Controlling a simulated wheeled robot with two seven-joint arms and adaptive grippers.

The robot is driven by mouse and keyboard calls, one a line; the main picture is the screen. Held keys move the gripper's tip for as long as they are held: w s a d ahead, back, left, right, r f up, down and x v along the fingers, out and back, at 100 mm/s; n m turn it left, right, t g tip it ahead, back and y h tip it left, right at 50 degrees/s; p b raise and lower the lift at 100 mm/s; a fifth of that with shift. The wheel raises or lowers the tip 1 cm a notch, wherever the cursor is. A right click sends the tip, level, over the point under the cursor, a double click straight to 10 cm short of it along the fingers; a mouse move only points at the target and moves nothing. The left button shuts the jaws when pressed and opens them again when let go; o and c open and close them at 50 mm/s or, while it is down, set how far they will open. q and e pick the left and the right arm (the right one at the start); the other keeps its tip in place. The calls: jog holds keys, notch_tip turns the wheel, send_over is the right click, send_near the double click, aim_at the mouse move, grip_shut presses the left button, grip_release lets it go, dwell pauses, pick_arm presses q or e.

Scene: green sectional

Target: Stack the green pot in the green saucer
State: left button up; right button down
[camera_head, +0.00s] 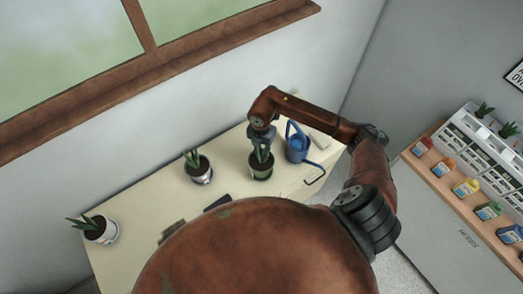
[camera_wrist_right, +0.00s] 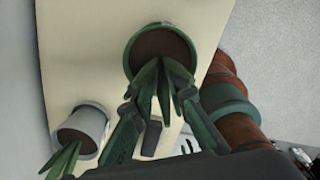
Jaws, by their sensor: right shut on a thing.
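The green pot (camera_head: 261,175) holds dark soil and a leafy plant and stands near the right part of the cream table. In the right wrist view its green rim (camera_wrist_right: 129,52) shows around the soil. My right gripper (camera_head: 262,148) comes down from above and is shut on the plant of the green pot; in the wrist view its fingers (camera_wrist_right: 167,88) reach among the leaves. I cannot make out the green saucer apart from the pot, nor tell whether the pot is lifted. My left gripper is not in view.
A blue watering can (camera_head: 297,148) stands close right of the green pot. Bare table (camera_head: 145,203) lies between those two. A shelf (camera_head: 437,165) with colourful bottles is at right.

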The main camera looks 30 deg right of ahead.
jog(key=shift+f, duration=0.2)
jog(key=shift+f+b, duration=0.25)
jog(key=shift+b, duration=0.05)
jog(key=c, duration=1.9)
grip_release()
